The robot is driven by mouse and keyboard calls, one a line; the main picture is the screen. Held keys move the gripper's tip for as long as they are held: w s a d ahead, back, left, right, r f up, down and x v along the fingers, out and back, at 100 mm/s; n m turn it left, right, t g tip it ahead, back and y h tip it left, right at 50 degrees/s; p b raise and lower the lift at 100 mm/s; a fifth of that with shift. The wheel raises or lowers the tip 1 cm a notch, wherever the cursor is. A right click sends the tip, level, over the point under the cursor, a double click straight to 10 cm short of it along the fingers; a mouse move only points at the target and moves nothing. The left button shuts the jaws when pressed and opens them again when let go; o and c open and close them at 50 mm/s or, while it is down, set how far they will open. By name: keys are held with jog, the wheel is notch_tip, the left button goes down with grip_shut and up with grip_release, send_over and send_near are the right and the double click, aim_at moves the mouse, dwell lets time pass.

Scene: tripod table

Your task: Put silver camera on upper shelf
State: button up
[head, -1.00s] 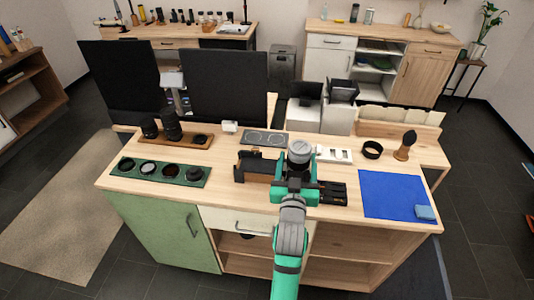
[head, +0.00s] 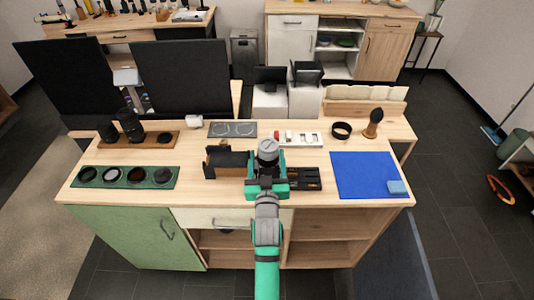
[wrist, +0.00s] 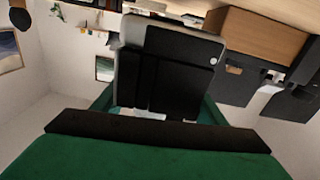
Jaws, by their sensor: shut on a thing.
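In the wrist view, the silver camera (wrist: 165,68) shows as a boxy thing with a black body and a silver-grey edge, between the green fingers of my gripper (wrist: 160,118). My gripper is shut on it, and the near finger covers the lower part of the picture. Below the counter top are open shelf compartments, with an upper shelf board (head: 325,241) at the right front.
A black holder (head: 225,160) and a black tray (head: 305,179) flank my gripper. A green filter tray (head: 125,177) lies left. Two dark monitors (head: 181,78) stand behind.

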jog(key=shift+f, duration=1.3)
jog(key=shift+f, duration=0.6)
jog(key=o, duration=1.6)
jog(key=shift+f, duration=0.3)
jog(key=o, duration=0.4)
jog(key=shift+o, duration=0.2)
jog(key=shift+r, duration=0.1)
